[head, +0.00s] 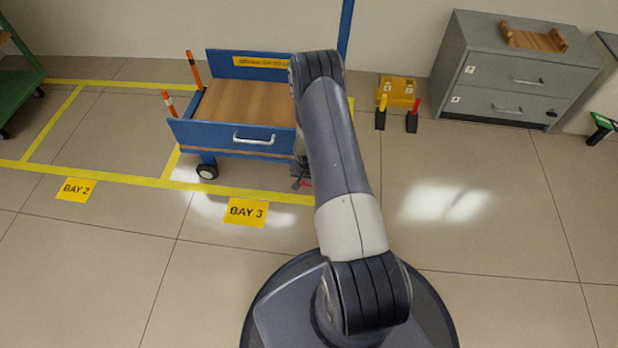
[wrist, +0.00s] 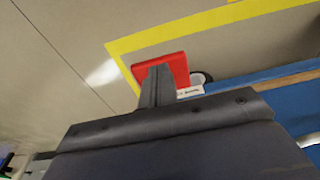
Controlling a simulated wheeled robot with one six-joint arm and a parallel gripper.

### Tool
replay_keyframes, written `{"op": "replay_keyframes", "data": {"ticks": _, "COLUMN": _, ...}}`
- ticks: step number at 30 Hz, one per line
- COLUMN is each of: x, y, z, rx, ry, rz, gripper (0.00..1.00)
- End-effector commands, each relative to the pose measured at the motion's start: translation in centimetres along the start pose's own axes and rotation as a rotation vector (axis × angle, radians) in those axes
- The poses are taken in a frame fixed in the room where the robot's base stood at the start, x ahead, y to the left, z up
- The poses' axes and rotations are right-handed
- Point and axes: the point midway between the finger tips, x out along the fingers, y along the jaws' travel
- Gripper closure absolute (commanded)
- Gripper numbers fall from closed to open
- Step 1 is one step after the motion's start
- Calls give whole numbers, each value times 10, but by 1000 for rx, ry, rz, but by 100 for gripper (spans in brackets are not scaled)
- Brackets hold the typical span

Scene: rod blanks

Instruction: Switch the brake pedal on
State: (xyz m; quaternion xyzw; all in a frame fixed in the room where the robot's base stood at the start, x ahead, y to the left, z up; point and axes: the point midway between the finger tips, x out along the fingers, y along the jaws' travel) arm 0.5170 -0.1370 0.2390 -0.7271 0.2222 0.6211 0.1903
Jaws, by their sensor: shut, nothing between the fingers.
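A flat red pedal (wrist: 178,62) shows in the wrist view beside the cart's blue frame, with a small white label and a caster next to it. In the head view only a bit of red (head: 307,184) shows at the cart's lower right corner, mostly behind my arm. My gripper (wrist: 160,72) is shut and empty, and its fingertips overlap the pedal in the wrist view. I cannot tell whether they touch it. The blue cart (head: 183,133) stands in the yellow-lined bay, with a wooden deck and a silver handle.
A BAY 3 floor label (head: 246,212) lies in front of the cart. A yellow box (head: 397,91) with two black wedges stands to the right, near a grey drawer cabinet (head: 480,70). A green cart (head: 15,80) is at the far left.

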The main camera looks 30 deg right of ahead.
Motion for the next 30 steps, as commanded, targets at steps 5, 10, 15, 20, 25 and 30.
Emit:
{"op": "replay_keyframes", "data": {"ticks": 5, "x": 24, "y": 0, "z": 10, "rx": 0, "ry": -5, "rz": 2, "gripper": 100}}
{"op": "replay_keyframes", "data": {"ticks": 10, "x": 36, "y": 1, "z": 14, "rx": 0, "ry": -5, "rz": 2, "gripper": 100}}
{"op": "replay_keyframes", "data": {"ticks": 15, "x": 43, "y": 1, "z": 15, "rx": 0, "ry": -5, "rz": 2, "gripper": 100}}
{"op": "replay_keyframes", "data": {"ticks": 20, "x": 46, "y": 1, "z": 15, "rx": 0, "ry": -4, "rz": 2, "gripper": 100}}
{"op": "replay_keyframes", "data": {"ticks": 25, "x": 46, "y": 0, "z": 15, "rx": 0, "ry": -4, "rz": 2, "gripper": 100}}
{"op": "replay_keyframes", "data": {"ticks": 30, "x": 47, "y": 1, "z": 15, "rx": 0, "ry": -4, "rz": 2, "gripper": 100}}
